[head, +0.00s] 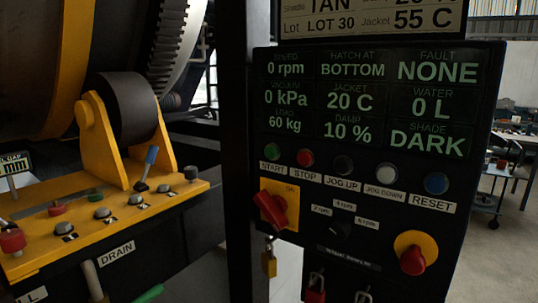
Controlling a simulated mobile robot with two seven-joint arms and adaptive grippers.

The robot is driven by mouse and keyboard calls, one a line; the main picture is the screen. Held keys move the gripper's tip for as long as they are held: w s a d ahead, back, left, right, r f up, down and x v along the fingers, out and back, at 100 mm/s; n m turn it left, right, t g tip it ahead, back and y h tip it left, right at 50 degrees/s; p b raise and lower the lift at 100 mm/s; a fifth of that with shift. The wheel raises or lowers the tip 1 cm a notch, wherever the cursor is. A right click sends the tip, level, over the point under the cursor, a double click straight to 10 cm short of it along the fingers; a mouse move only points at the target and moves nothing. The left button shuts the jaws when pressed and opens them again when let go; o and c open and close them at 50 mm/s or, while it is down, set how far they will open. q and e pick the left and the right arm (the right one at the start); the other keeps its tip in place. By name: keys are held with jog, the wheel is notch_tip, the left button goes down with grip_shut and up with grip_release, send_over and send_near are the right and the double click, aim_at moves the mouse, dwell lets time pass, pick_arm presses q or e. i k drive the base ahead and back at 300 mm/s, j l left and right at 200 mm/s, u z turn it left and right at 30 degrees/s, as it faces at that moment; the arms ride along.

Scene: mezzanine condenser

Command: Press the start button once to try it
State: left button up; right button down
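The start button (271,152) is a round green button at the left end of a row on the dark control panel (470,150). A label reading START sits just under it. The red stop button (305,158) is close to its right. The panel's display (368,100) reads 0 rpm, hatch at BOTTOM, 0 kPa, jacket 20 C, fault NONE, water 0 L, 60 kg, 10 % and shade DARK. Neither of my grippers shows in the head view.
Jog up (343,164), jog down (388,172) and blue reset (436,183) buttons continue the row. Below are a red rotary switch (271,209) on a yellow plate, a red knob (413,261) and padlocks (269,262). A yellow machine base (105,235) with levers stands left.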

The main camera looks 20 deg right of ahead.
aim_at(271, 152)
jog(key=i+j, duration=0.4)
jog(key=j, duration=0.2)
jog(key=z, duration=1.65)
